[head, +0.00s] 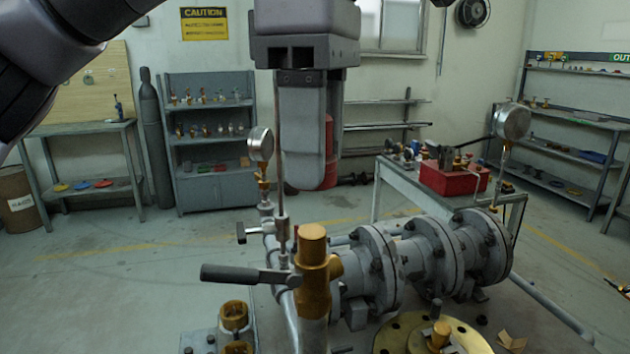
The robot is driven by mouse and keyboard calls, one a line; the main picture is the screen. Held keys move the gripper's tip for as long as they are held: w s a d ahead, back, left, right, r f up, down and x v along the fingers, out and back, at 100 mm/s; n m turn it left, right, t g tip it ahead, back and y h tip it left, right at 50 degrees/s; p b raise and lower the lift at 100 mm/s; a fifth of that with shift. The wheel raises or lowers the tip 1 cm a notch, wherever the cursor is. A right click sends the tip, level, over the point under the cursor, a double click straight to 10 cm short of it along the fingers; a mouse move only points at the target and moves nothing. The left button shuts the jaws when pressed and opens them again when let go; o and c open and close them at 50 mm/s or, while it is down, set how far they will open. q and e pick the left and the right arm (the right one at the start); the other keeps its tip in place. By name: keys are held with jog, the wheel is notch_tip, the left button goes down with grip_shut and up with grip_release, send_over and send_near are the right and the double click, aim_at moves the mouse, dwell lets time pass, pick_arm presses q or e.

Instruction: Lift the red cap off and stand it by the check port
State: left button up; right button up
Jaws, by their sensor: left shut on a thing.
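My left gripper (308,178) comes down from the top of the picture, fingers pointing down, above the pipework. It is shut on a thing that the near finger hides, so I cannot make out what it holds. A red upright shape (329,160) shows just right of the near finger. I cannot tell whether it is the red cap or something on the floor behind. No other clear red cap shows, and I cannot pick out the check port for sure. A brass-topped fitting (312,245) stands below the gripper, apart from it. My right gripper is not in view.
A grey flanged valve body (375,265) runs to the right, with a round gauge (511,122) above it. A second gauge (260,145) and a thin rod (280,190) stand left of the fingers. A black lever (245,274) sticks out left. A red box (453,178) is on the bench behind.

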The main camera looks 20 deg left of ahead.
pick_arm(q)
jog(key=shift+r, duration=4.3)
